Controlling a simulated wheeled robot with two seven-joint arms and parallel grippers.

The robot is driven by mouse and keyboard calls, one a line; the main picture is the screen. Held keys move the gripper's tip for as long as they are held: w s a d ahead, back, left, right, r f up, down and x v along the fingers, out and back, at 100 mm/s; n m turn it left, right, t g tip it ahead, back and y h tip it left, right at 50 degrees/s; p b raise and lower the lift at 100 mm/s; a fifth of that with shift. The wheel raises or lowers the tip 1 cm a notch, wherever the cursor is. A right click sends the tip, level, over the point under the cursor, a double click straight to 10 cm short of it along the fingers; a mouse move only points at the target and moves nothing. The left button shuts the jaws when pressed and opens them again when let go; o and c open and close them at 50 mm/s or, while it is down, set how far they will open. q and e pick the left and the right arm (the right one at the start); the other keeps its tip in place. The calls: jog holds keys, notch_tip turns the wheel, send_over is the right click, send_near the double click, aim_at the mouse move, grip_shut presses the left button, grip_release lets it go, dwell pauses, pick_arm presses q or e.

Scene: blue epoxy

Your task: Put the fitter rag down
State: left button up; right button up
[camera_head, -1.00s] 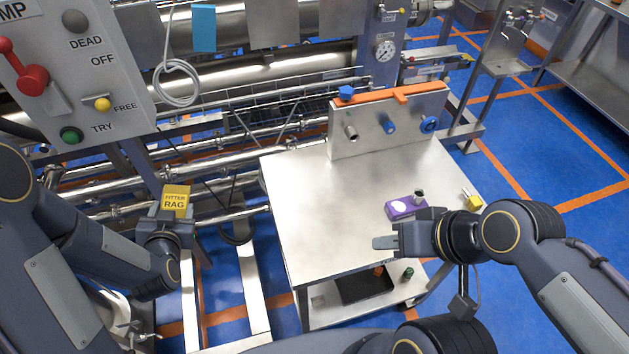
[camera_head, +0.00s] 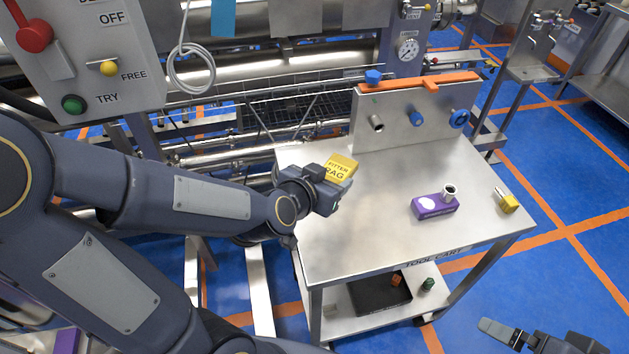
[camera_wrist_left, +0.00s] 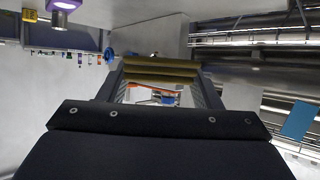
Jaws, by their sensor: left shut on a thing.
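The fitter rag (camera_head: 341,167) is a yellow block-like bundle with its name in black letters. My left gripper (camera_head: 330,186) is shut on it and holds it over the left part of the steel tool cart (camera_head: 340,245). In the left wrist view the rag (camera_wrist_left: 160,72) shows as a brownish-yellow band between the two fingers. I cannot tell how high it is above the cart top. My right gripper (camera_head: 508,335) is low at the bottom right, off the cart, partly cut by the frame; its opening is unclear.
A purple box (camera_head: 434,206) with a metal fitting and a yellow-ended fitting (camera_head: 507,202) stand on the right of the cart top. An upright panel (camera_head: 410,125) with blue knobs closes its back. The left and middle top is clear. A control box (camera_head: 85,60) hangs upper left.

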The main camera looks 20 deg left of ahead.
pick_arm(q)
jog(key=w+a+f, duration=0.2)
jog(key=w+f, duration=0.1)
jog(key=w+a+f+b, duration=0.1)
jog(key=w+a+f, duration=0.1)
jog(key=w+a, duration=0.1)
jog(key=w+a+f+b, duration=0.1)
jog(key=w+a+f, duration=0.2)
jog(key=shift+w+a+f, duration=0.2)
jog(key=shift+w+f, duration=0.05)
jog(key=shift+f, duration=0.1)
jog(key=shift+w+a+f, duration=0.3)
jog(key=shift+f, duration=0.25)
notch_tip(320, 180, down, 3)
